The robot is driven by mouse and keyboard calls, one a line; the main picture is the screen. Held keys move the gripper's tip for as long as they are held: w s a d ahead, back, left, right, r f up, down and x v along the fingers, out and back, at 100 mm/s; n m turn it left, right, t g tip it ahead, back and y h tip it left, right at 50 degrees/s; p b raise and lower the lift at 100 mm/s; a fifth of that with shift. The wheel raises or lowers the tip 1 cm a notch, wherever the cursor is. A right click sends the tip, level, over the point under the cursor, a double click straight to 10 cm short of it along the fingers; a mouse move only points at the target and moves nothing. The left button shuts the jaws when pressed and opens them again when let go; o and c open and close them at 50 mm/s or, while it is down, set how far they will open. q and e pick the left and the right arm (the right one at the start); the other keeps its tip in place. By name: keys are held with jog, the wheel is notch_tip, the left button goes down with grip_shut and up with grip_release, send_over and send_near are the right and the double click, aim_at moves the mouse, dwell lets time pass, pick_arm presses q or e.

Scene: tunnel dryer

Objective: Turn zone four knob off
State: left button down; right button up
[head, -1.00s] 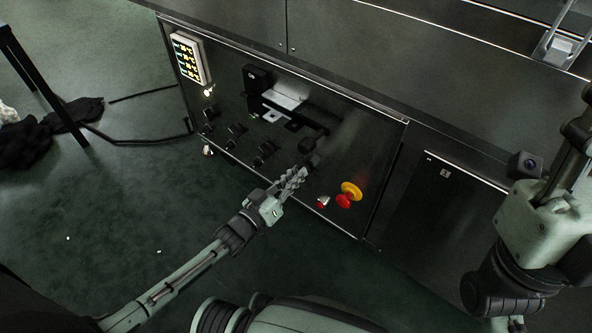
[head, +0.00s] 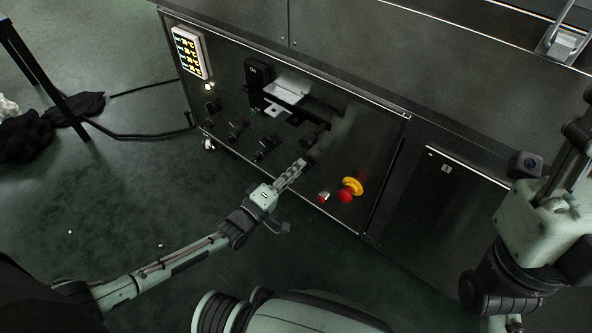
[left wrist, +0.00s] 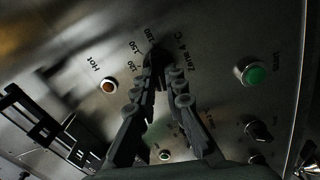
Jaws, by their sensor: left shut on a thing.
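The zone four knob (left wrist: 153,54) is dark and sits on the metal panel by the printed ZONE 4 °C label and its temperature marks. My left gripper (left wrist: 163,68) has its fingertips closed together around the knob, hiding much of it. In the head view my left gripper (head: 303,163) reaches the lower panel, left of the emergency stop. The knob's exact pointer setting is hidden by the fingers. My right gripper (head: 575,135) is raised at the right edge, partly cut off, and its jaw state is unclear.
A red mushroom button with yellow collar (head: 348,191) and a small red button (head: 323,197) are right of my left gripper. Other dark knobs (head: 264,147) are left. An orange HOT lamp (left wrist: 110,86) and a green button (left wrist: 254,74) flank the fingers.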

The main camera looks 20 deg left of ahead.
pick_arm(q)
jog(key=shift+w+a+n+b, duration=0.15)
jog(key=shift+n+b, duration=0.25)
jog(key=shift+n, duration=0.75)
jog(key=shift+w+a+n+b, duration=0.15)
jog(key=shift+n+b, duration=0.2)
jog(key=shift+n, duration=0.8)
jog(key=c, duration=1.6)
grip_release()
jog(key=shift+d, duration=0.1)
jog(key=shift+s+f, duration=0.1)
jog(key=shift+s, duration=0.1)
jog(key=v, duration=1.2)
jog(key=shift+o, duration=0.6)
